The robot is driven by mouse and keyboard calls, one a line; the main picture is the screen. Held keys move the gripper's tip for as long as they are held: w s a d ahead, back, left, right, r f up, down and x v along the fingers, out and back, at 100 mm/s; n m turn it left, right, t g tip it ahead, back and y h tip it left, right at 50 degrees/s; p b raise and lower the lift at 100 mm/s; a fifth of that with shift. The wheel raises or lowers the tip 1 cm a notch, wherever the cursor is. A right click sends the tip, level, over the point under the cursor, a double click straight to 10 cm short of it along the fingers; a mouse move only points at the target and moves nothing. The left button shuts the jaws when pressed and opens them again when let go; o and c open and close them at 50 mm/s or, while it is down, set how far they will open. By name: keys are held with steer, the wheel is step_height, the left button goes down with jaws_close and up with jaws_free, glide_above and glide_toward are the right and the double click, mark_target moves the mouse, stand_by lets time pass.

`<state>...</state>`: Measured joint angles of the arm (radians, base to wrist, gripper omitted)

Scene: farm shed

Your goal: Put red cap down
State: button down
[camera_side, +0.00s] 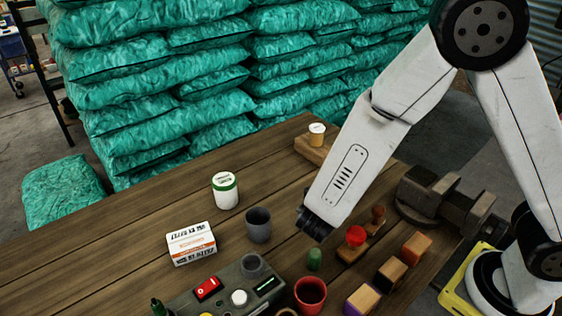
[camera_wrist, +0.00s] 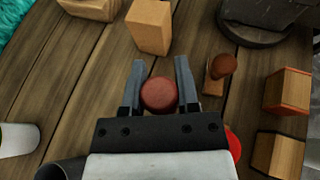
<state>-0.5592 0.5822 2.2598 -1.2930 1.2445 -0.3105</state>
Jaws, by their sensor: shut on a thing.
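My gripper (camera_wrist: 160,66) is shut on a round, dull red thing, taken to be the red cap (camera_wrist: 159,94). In the wrist view the cap sits between the two grey fingers, seen from above, over the wooden table (camera_wrist: 75,70). I cannot tell whether it touches the wood. In the side view my arm hides the fingers and the cap. A separate bright red knob (camera_side: 356,235) stands on a wooden base to the right of my arm's end. Its edge also shows beside my gripper in the wrist view (camera_wrist: 234,145).
A wooden block (camera_wrist: 150,25) stands beyond the fingers. A brown-knobbed stamp (camera_wrist: 222,66) is to their right, near the vise (camera_side: 440,195). A grey cup (camera_side: 258,225), a white jar (camera_side: 225,190) and a control box (camera_side: 240,290) are left. Bare planks (camera_side: 110,240) lie further left.

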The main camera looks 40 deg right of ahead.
steer(key=shift+w+a+f, duration=0.1)
steer(key=shift+w+f, duration=0.95)
steer(key=shift+f, duration=0.25)
steer(key=shift+w+a+f, duration=0.1)
steer(key=shift+w+f, duration=0.9)
steer(key=shift+f, duration=0.3)
steer(key=shift+w+d+f, duration=0.1)
steer(key=shift+w+f, duration=0.15)
steer(key=shift+f, duration=1.6)
steer(key=shift+f, duration=0.15)
steer(key=shift+c, duration=1.8)
jaws_free()
